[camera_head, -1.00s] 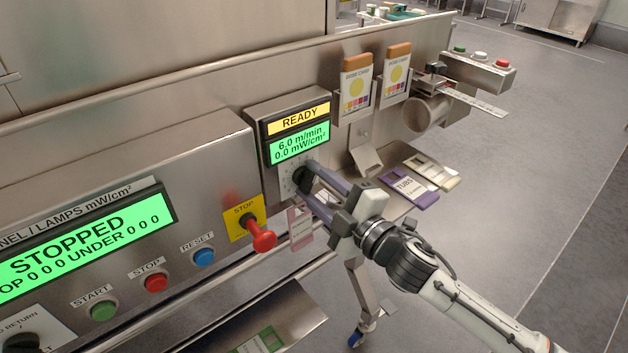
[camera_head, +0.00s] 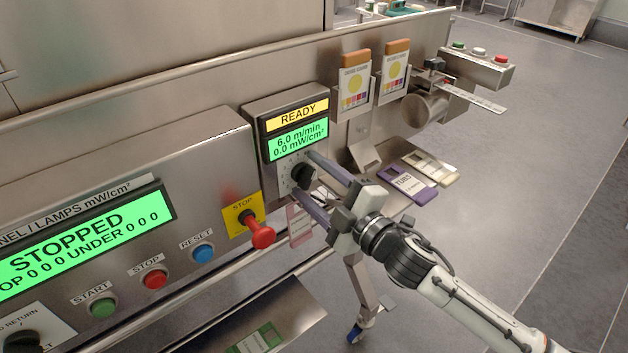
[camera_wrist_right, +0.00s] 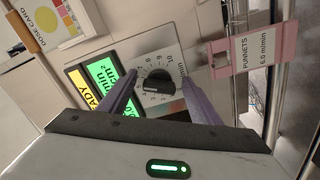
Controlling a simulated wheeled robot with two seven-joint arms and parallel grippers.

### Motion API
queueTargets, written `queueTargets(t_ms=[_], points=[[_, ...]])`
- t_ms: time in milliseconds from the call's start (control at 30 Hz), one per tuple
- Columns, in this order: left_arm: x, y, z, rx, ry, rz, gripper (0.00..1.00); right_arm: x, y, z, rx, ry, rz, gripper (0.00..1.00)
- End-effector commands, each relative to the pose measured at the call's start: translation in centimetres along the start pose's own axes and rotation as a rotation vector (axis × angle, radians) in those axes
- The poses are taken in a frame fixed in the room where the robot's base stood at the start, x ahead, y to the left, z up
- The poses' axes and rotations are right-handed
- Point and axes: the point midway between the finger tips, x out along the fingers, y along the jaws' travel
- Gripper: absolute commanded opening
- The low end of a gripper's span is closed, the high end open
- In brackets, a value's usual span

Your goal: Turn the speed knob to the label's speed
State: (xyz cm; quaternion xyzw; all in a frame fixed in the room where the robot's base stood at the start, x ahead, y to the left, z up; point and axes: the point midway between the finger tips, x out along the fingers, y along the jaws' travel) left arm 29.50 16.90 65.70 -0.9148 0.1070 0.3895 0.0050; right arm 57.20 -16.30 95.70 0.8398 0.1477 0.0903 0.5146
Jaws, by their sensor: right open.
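The black speed knob (camera_head: 303,176) is on a panel below a green display (camera_head: 298,142) reading 6.0 m/min and 0.0 mW/cm². In the right wrist view the knob (camera_wrist_right: 158,81) sits on a numbered dial (camera_wrist_right: 158,60). My right gripper (camera_head: 308,172) is open, with one finger on each side of the knob; fingers and knob look apart. A pink label (camera_wrist_right: 258,55) in the right wrist view reads PUNNETS and 6.0 m/min; in the head view it hangs below the knob (camera_head: 299,226). My left gripper is not in view.
A red stop handle (camera_head: 262,237) juts out just left of the knob panel. Start (camera_head: 103,307), stop (camera_head: 155,280) and reset (camera_head: 204,253) buttons line the left console. Two dose cards (camera_head: 355,84) hang at the right. A purple TUBS label (camera_head: 408,184) lies below them.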

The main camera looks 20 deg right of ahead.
Motion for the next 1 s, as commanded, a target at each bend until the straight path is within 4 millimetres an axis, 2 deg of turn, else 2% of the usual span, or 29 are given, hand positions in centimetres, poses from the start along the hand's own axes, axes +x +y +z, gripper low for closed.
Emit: queueTargets(t_ms=[167, 600, 800, 1000], points=[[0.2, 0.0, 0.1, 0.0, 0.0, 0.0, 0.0, -1.1, -0.2, 0.1, 0.0, -0.001, -0.002, 0.58], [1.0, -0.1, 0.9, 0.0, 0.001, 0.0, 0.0, -8.7, -0.2, 0.1, 0.001, -0.002, -0.003, 0.58], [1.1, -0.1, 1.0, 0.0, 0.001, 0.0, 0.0, -10.1, -0.1, 0.0, 0.001, 0.0, -0.001, 0.58], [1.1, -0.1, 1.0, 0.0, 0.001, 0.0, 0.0, -10.3, 0.0, 0.0, 0.0, 0.0, 0.0, 0.58]])
